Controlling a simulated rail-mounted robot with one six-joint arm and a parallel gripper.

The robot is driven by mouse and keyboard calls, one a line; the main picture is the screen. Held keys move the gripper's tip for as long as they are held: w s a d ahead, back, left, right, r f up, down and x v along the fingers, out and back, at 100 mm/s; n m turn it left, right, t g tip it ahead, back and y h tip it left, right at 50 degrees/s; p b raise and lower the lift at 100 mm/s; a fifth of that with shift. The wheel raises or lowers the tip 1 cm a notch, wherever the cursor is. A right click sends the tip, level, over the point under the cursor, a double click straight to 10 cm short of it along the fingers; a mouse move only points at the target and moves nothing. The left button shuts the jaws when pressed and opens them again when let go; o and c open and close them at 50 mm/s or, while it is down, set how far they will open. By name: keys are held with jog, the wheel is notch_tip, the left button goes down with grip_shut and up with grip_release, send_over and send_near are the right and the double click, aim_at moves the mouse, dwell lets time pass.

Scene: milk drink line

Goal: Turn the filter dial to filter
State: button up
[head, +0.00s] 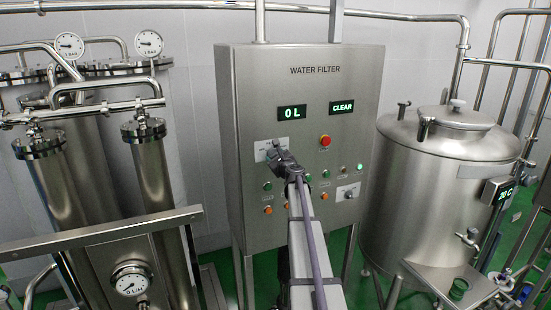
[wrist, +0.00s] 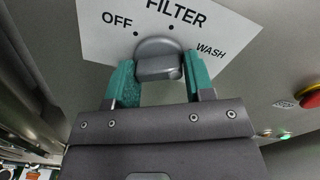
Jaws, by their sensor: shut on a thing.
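The filter dial (wrist: 158,48) is a grey knob on a white plate (wrist: 100,40) marked OFF, FILTER and WASH in the wrist view. OFF is at the left, FILTER at the top and WASH at the right, with a dark dot by each of OFF and FILTER. My gripper (wrist: 158,72) has its green fingers on both sides of the knob's grip bar and is shut on it. Which mark the dial points to is not clear. In the head view my gripper (head: 275,158) covers the dial, and part of the white plate (head: 263,150) shows.
The steel WATER FILTER cabinet (head: 310,75) shows "0 L" (head: 292,112) and "CLEAR" (head: 342,107). A tank (head: 425,190) stands right; filter columns (head: 150,180) stand left.

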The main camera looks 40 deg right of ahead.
jog(key=shift+n, duration=0.3)
jog(key=n, duration=0.5)
jog(key=shift+d+r+n, duration=0.15)
jog(key=shift+n, duration=0.15)
jog(key=n, duration=0.5)
jog(key=shift+r, duration=0.1)
jog(key=shift+n, duration=0.3)
jog(key=o, duration=0.8)
jog(key=shift+s, duration=0.1)
